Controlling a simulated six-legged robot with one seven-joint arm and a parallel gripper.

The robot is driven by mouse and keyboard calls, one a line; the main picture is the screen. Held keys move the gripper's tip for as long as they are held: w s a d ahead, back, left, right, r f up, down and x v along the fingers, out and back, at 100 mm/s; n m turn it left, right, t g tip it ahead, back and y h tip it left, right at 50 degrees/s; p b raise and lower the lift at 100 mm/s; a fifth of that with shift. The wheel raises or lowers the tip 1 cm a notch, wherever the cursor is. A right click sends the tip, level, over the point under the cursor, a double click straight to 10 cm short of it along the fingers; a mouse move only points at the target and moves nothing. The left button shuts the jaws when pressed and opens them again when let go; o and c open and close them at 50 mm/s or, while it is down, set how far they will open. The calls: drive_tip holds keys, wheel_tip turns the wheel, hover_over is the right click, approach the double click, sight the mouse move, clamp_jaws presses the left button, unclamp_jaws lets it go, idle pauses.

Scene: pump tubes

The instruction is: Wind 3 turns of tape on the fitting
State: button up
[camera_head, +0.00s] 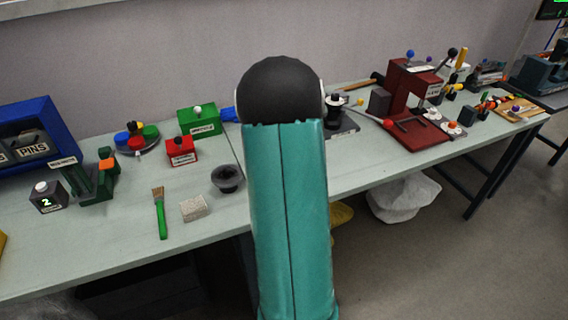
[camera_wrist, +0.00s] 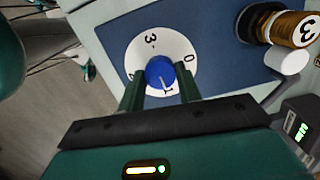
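In the wrist view, a blue knob (camera_wrist: 160,73) stands at the middle of a white dial (camera_wrist: 178,45) marked with numbers. The 0, 1 and 3 are readable, and a mark at the left edge is partly hidden by a finger. The knob's pale pointer line points toward the 1. My gripper (camera_wrist: 160,80) has one dark green finger on each side of the knob, close against it. The gripper appears shut on the knob. In the head view my arm hides the gripper and part of the bench.
In the wrist view, a brown cylinder marked 3 (camera_wrist: 297,29) stands right of the dial. In the head view, the bench (camera_head: 130,240) carries a green-handled brush (camera_head: 160,215), a black bowl (camera_head: 227,178), a red box (camera_head: 181,152) and a dark red press (camera_head: 415,142).

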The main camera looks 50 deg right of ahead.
drive_tip(key=m, duration=0.3)
drive_tip(key=shift+m, duration=0.3)
drive_tip(key=shift+a+m, duration=0.1)
drive_tip(key=shift+m, duration=0.3)
drive_tip(key=shift+m+t+h, duration=0.3)
drive_tip(key=shift+m+h, duration=0.1)
drive_tip(key=shift+m, duration=0.9)
drive_tip(key=shift+m, duration=1.7)
